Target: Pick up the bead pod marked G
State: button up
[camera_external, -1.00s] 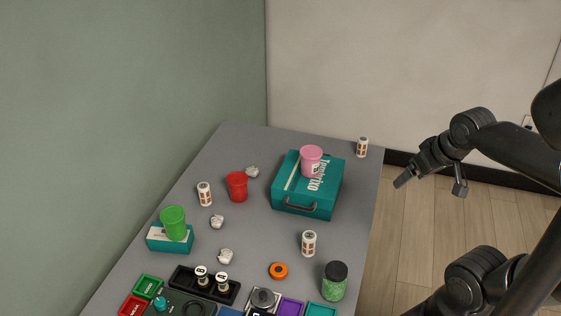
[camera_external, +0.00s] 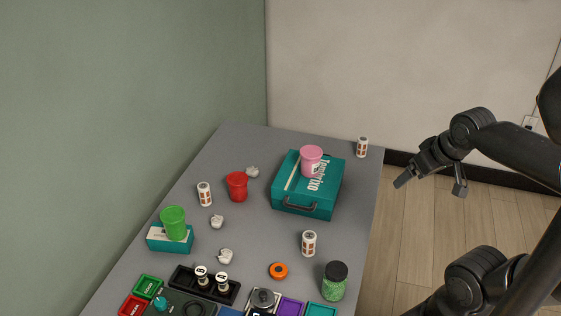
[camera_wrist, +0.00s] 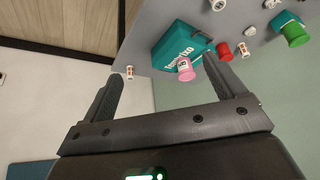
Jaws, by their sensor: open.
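Several white cylindrical pods with brown marks stand on the grey table: one at the far right corner (camera_external: 362,147), one left of the red cup (camera_external: 204,194), and one toward the right front (camera_external: 309,243). Two more pods (camera_external: 201,276) (camera_external: 222,283) with dark round marks sit in a black tray. I cannot read a G on any of them. The wrist view shows the table tilted, with one pod (camera_wrist: 130,72) near the table edge. My gripper (camera_external: 430,185) is open and empty, off the table's right side, apart from every pod. Its fingers (camera_wrist: 163,70) frame nothing close.
A teal case (camera_external: 306,205) bears a pink cup (camera_external: 311,162). A red cup (camera_external: 237,186), a green cup (camera_external: 173,223) on a teal box, crumpled white scraps (camera_external: 226,256), an orange ring (camera_external: 278,270) and a green jar (camera_external: 334,284) stand around. The table's far left is bare.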

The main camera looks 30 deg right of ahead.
dwell(0.4)
jog(key=c, duration=0.6)
jog(key=w+a+r, duration=0.2)
jog(key=w+a, duration=0.1)
jog(key=w, duration=0.5)
jog(key=w+a+r, duration=0.2)
jog(key=w, duration=0.6)
jog(key=n+g, duration=0.1)
send_over(204, 192)
jog(key=s+d, duration=0.1)
jog(key=s, duration=0.1)
notch_tip(204, 192, down, 26)
jog(key=shift+y, duration=0.3)
jog(key=shift+x, duration=5.2)
